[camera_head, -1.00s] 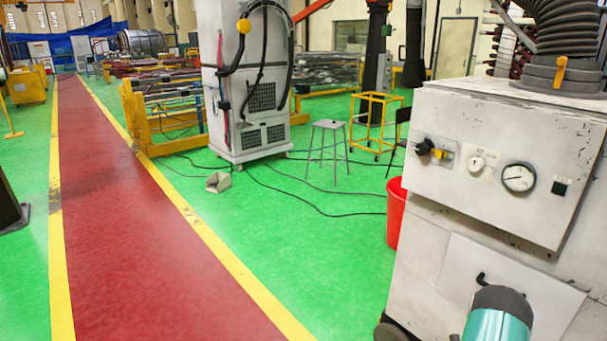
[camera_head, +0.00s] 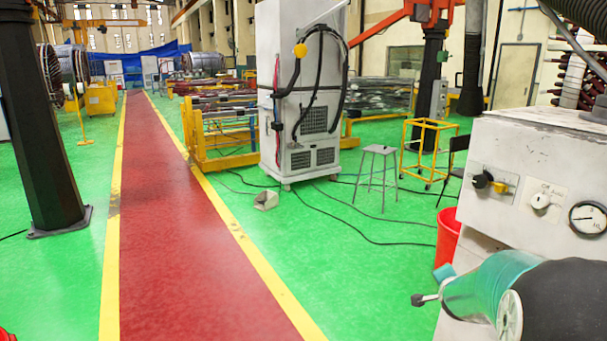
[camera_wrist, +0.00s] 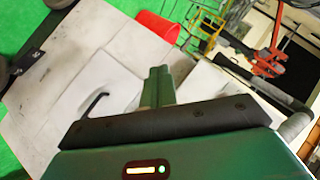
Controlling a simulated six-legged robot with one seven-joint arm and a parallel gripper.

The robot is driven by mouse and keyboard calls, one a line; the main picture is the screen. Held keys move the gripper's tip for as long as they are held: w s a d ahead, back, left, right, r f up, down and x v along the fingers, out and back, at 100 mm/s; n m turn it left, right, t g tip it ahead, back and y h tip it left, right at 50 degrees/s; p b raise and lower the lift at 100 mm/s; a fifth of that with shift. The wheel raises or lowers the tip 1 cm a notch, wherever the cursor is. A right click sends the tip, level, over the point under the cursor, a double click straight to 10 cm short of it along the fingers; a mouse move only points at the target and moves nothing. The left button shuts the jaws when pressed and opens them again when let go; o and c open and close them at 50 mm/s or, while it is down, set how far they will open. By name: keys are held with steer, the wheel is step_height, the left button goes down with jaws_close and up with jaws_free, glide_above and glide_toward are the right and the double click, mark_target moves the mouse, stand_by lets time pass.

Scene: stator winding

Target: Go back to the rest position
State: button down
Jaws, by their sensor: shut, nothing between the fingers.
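My gripper (camera_wrist: 157,88) shows in the wrist view as two green fingers close together, with nothing between them. It is in front of the pale, scuffed panel of a machine cabinet (camera_wrist: 60,95), which appears tilted in that view. I cannot tell whether the fingers touch the panel. In the head view, part of my teal and black arm is at the lower right, in front of the same white cabinet (camera_head: 530,150). The fingertips cannot be made out clearly there. No separate task object is visible.
A red bucket (camera_head: 447,238) stands beside the cabinet. A grey stool (camera_head: 377,170), a yellow frame (camera_head: 428,150) and a tall white cabinet (camera_head: 300,90) stand further back, with cables on the green floor. A dark post (camera_head: 45,130) is at left. The red walkway (camera_head: 170,230) is clear.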

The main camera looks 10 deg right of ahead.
steer(key=s+a+r+n+y, duration=0.1)
steer(key=s+a+r+n, duration=0.2)
steer(key=a, duration=0.3)
steer(key=s+a+r+n+g+y, duration=0.1)
steer(key=s+a+r+n+y, duration=0.15)
steer(key=a, duration=0.35)
steer(key=s+a+r+n, duration=0.2)
steer(key=s+a, duration=0.2)
steer(key=a, duration=0.2)
steer(key=s+a+n+g+y, duration=0.1)
steer(key=s+a+n, duration=0.3)
steer(key=s, duration=0.5)
steer(key=s+a+r+n+g+y, duration=0.1)
steer(key=s+a+n, duration=0.3)
steer(key=s, duration=0.5)
steer(key=a+g, duration=0.1)
steer(key=a, duration=0.1)
steer(key=shift+s+a+r+g, duration=0.2)
steer(key=shift+s+a+g, duration=0.15)
steer(key=shift+s+g, duration=0.05)
steer(key=shift+n, duration=0.25)
